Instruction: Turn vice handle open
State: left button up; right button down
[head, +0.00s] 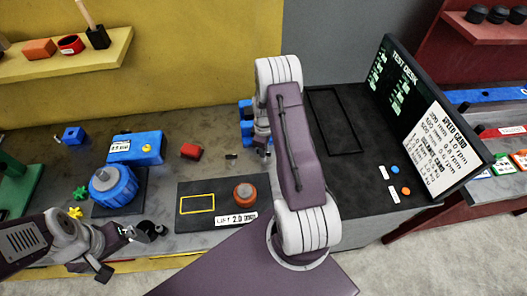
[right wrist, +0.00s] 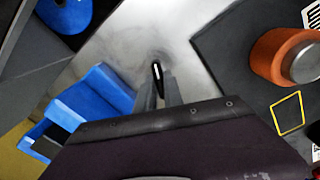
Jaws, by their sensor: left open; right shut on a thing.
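The blue vice (head: 245,118) stands on the bench, partly hidden behind my right arm. It also shows in the right wrist view (right wrist: 95,98), to the left of the fingers. My right gripper (head: 263,150) is beside the vice, pointing down. In the right wrist view its grey fingers (right wrist: 159,92) are shut on a thin dark bar with a pale end, which looks like the vice handle (right wrist: 157,72). How the bar joins the vice is hidden. My left gripper (head: 152,231) is open and empty at the front left, above the bench edge.
A blue round-bodied machine (head: 114,187) stands near my left gripper. A dark mat (head: 225,190) bears an orange-brown knob (head: 245,193). A screen panel (head: 425,115) rises at the right. Some grey bench near the mat is clear.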

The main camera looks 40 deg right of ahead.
jog(key=n+b, duration=0.1)
jog(key=n, duration=0.4)
dwell(0.8)
jog(key=c, duration=1.5)
grip_release()
jog(key=shift+o, duration=0.2)
notch_tip(320, 180, up, 9)
jog(key=shift+r+b, duration=0.1)
jog(key=shift+b, duration=0.85)
